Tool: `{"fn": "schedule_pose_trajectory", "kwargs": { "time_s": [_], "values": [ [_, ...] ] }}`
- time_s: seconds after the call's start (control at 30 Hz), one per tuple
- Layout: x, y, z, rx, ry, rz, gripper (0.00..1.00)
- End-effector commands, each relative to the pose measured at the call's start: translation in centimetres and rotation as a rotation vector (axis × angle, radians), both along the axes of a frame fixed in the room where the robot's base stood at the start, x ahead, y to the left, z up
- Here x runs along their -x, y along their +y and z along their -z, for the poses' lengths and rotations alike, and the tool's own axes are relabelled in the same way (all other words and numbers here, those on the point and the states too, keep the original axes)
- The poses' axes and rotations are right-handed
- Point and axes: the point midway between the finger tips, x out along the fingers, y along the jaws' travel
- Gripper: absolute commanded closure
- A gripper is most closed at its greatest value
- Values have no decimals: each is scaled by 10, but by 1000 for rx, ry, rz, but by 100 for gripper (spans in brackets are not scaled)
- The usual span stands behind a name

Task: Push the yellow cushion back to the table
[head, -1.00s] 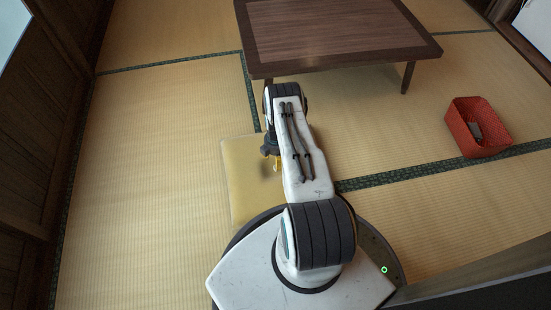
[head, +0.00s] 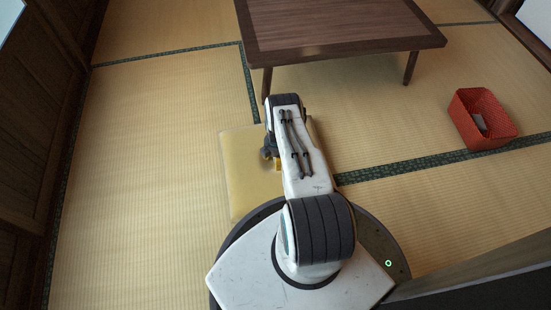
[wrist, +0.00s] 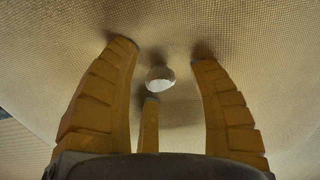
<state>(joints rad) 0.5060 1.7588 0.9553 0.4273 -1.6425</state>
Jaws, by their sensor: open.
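The yellow cushion (head: 240,180) lies flat on the tatami just in front of my base, with a strip of floor between it and the table (head: 340,50). My arm hides its right part. My gripper (head: 273,164) is over the cushion, partly hidden behind the arm. In the wrist view my gripper (wrist: 163,52) is open, its yellow fingers spread and pointing at the cushion's woven surface (wrist: 240,45). A small white round spot (wrist: 160,79) shows between the fingers. Dark shadows lie at the fingertips; I cannot tell whether they touch.
A red basket (head: 478,135) with a small grey item in it stands on the floor at the right. A dark wooden wall (head: 40,130) runs along the left. The tatami left of the cushion is clear.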

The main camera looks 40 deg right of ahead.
Motion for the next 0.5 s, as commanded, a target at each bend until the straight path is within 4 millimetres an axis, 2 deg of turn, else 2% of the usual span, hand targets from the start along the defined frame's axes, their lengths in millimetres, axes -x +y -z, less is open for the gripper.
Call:
{"fn": "schedule_pose_trajectory", "kwargs": {
  "time_s": [0.27, 0.5],
  "values": [
    [0, 0, 0, 0, 1, 0, 44],
    [0, 0, 0, 0, 1, 0, 65]
  ]
}}
